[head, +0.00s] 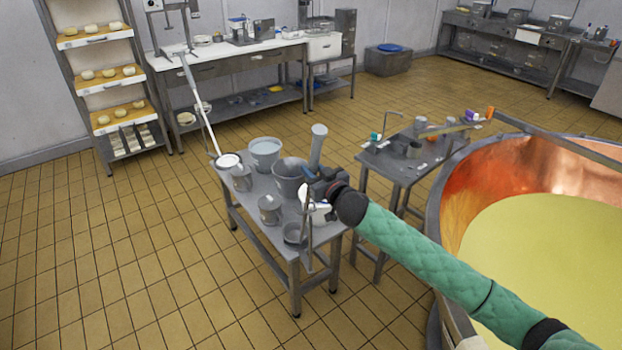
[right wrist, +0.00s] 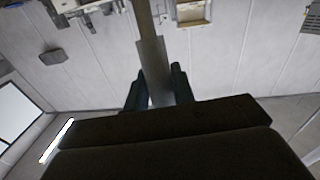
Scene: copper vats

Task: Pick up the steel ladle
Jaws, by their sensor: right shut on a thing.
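My right gripper (head: 325,187) reaches over the near small steel table and is shut on a slim steel piece, which I take to be the steel ladle (head: 309,235). Its thin shaft hangs down from the fingers, past the table's edge. In the right wrist view, the ladle's flat steel part (right wrist: 153,65) sits between the two fingers (right wrist: 158,85), with a narrower tan-looking length beyond. I cannot make out its bowl. A grey tube (head: 317,148) rises just above the gripper; I cannot tell whether it belongs to the ladle. My left gripper is out of view.
The near table (head: 258,222) holds a grey bucket (head: 265,153), a wide grey pail (head: 288,180) and several small pots. A second small table (head: 385,172) stands to its right. A large copper vat (head: 452,190) of yellow liquid fills the right. Tiled floor is clear at left.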

